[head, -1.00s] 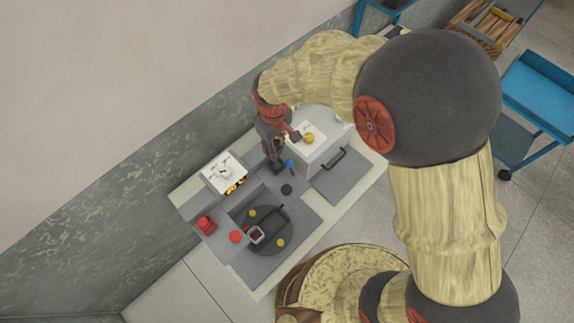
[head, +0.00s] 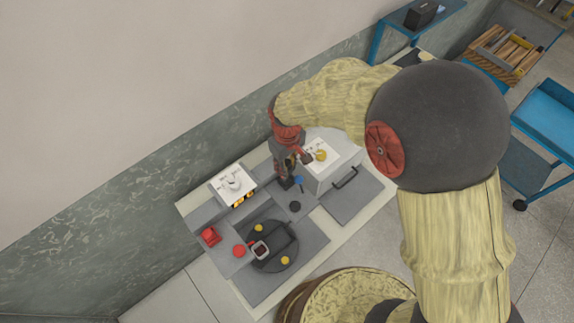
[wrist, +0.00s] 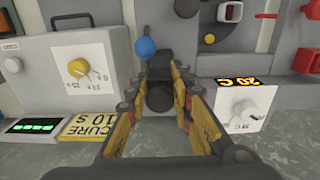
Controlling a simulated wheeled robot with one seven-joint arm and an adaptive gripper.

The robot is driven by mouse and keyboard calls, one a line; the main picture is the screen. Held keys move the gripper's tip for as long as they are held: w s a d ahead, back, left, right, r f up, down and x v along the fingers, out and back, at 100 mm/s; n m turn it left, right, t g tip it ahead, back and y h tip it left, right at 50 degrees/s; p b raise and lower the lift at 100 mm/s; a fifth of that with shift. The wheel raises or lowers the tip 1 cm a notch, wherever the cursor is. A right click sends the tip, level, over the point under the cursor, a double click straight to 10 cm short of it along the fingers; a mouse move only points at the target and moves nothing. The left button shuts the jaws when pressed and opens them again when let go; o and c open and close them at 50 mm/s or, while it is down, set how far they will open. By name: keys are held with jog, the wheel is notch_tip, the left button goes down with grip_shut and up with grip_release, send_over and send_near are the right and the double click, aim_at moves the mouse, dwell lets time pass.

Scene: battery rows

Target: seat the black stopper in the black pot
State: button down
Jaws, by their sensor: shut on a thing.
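My gripper (wrist: 160,98) is shut on a dark round piece (wrist: 159,97), which looks like the black stopper; the fingers hide its sides. In the head view my gripper (head: 286,183) points down over the grey bench, beside the white-topped box. A black round thing (head: 295,206) stands on the bench just in front of the gripper and apart from it. It also shows at the top edge of the wrist view (wrist: 186,8), partly cut off. It may be the black pot; its opening is not clear.
A blue ball knob (wrist: 146,47) is close to the fingers. A white-topped box with a yellow dial (head: 321,155) stands right, another dial box (head: 232,184) left. A red block (head: 210,237) is left.

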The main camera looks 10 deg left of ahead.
aim_at(287, 163)
jog(key=shift+f+b, duration=0.8)
jog(key=shift+f, duration=0.8)
jog(key=shift+f+b, duration=0.5)
jog(key=shift+f, duration=0.3)
dwell(0.4)
jog(key=c, duration=1.5)
grip_release()
jog(key=shift+c, duration=0.2)
jog(key=shift+o, duration=0.3)
notch_tip(287, 163, up, 12)
